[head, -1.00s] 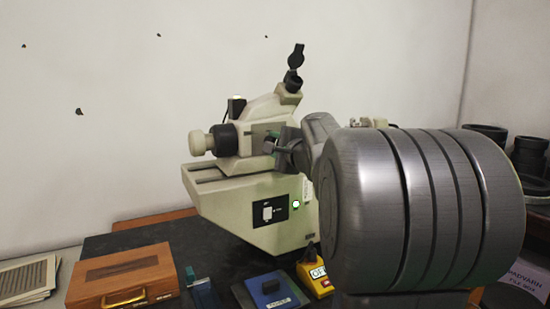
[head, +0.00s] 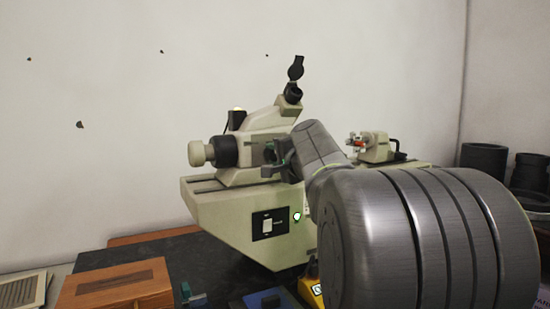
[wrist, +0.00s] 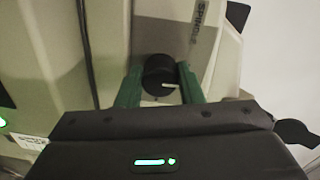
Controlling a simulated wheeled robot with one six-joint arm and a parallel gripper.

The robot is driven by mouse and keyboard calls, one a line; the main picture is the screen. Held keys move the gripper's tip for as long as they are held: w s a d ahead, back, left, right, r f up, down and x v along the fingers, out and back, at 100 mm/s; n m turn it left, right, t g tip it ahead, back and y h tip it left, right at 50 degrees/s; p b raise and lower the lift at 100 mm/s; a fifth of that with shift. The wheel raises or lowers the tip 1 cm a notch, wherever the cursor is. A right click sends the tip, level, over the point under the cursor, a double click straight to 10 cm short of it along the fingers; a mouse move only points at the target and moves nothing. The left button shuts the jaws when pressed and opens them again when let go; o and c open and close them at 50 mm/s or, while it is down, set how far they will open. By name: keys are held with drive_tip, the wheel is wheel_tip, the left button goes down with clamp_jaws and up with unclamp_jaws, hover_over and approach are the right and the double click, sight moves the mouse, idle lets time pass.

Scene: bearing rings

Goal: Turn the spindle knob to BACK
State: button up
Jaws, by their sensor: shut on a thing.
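The spindle knob (wrist: 159,76) is a round black knob with a white pointer line, which points right in the wrist view. My gripper (wrist: 158,88) has its two green fingers on either side of the knob and is shut on it. Printed lettering that seems to read SPINDLE (wrist: 202,20) stands on the beige panel beside it; no BACK mark is readable. In the head view my gripper (head: 273,154) is at the side of the beige machine (head: 225,215), and the knob is hidden behind it.
A wooden box (head: 115,285) and a blue block (head: 270,300) lie in front. Dark rings (head: 484,160) stand at the far right. My arm covers much of the right side.

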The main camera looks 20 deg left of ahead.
drive_tip(key=o, duration=1)
drive_tip(key=shift+c, duration=0.2)
drive_tip(key=shift+f, duration=0.15)
